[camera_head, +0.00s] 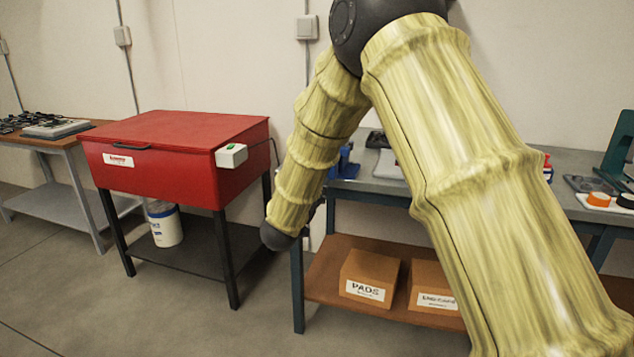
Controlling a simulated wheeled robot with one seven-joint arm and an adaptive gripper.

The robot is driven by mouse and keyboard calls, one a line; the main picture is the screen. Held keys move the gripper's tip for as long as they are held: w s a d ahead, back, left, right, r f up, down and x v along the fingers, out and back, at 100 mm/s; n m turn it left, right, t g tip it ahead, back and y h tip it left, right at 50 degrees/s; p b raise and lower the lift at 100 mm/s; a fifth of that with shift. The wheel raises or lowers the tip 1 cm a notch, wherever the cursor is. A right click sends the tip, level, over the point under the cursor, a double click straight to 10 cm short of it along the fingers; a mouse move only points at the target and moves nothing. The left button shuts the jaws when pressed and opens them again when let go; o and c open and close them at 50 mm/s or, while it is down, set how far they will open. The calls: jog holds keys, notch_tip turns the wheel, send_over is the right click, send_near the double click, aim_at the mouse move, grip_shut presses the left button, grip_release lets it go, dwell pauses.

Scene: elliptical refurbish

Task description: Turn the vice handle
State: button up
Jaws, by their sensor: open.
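A blue object (346,166) stands on the left end of the grey workbench (367,187), just right of my arm. It may be the vice, but it is small and partly hidden by my arm. I cannot make out its handle. My arm crosses the middle and right of the view and bends down to a dark joint left of the workbench. My gripper does not show; it seems hidden behind my arm.
A red lidded cabinet (176,150) on black legs stands left, with a white bucket (164,226) beneath. Cardboard boxes (368,275) sit on the workbench's lower shelf. Orange tape (599,199) lies at right. Another table (60,150) stands far left. The front-left floor is clear.

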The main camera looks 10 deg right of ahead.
jog(key=shift+v, duration=2.6)
jog(key=shift+c, duration=0.5)
